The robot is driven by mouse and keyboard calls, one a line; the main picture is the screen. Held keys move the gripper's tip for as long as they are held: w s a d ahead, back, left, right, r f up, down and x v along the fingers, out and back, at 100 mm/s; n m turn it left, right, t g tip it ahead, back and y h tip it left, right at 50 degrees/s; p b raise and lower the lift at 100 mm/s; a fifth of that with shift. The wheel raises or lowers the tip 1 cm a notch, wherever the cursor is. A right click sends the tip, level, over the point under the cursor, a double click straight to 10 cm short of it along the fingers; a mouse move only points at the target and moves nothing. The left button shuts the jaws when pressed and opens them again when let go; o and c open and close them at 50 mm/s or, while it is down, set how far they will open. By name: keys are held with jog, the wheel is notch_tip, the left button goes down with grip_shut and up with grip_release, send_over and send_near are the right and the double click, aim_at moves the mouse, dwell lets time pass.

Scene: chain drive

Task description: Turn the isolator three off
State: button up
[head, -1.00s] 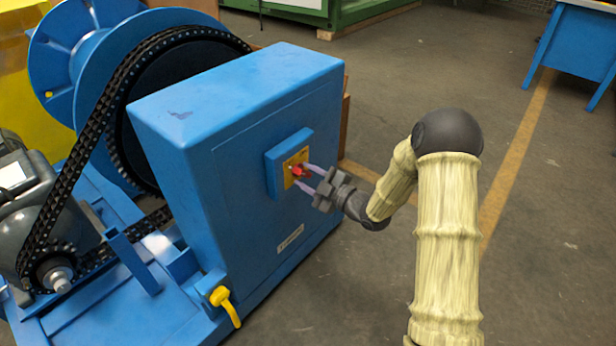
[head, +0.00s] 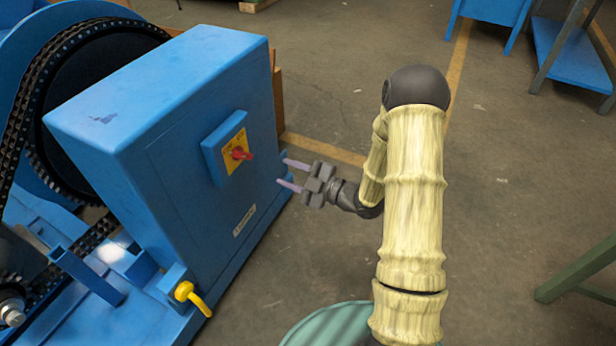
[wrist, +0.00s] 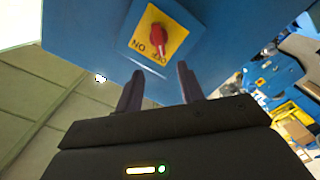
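The isolator is a red knob (head: 240,154) on a yellow plate (head: 232,142), set on a blue box on the side of the blue cabinet (head: 170,120). In the head view its handle points to the right. In the wrist view the red knob (wrist: 157,36) points down on the yellow plate (wrist: 174,39), towards blurred dark lettering; "NO" reads to its lower left. My gripper (head: 281,172) is open and empty, right of the knob and clear of it. In the wrist view its two fingers (wrist: 159,70) stand apart below the plate.
A yellow lever (head: 190,296) sticks out low on the cabinet's front corner. A chain (head: 40,70) and blue wheel are at the left. Open floor lies right of the cabinet. A blue table (head: 575,55) and a green frame (head: 580,270) stand at the right.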

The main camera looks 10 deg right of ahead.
jog(key=v, duration=0.4)
jog(key=shift+s+d, duration=0.3)
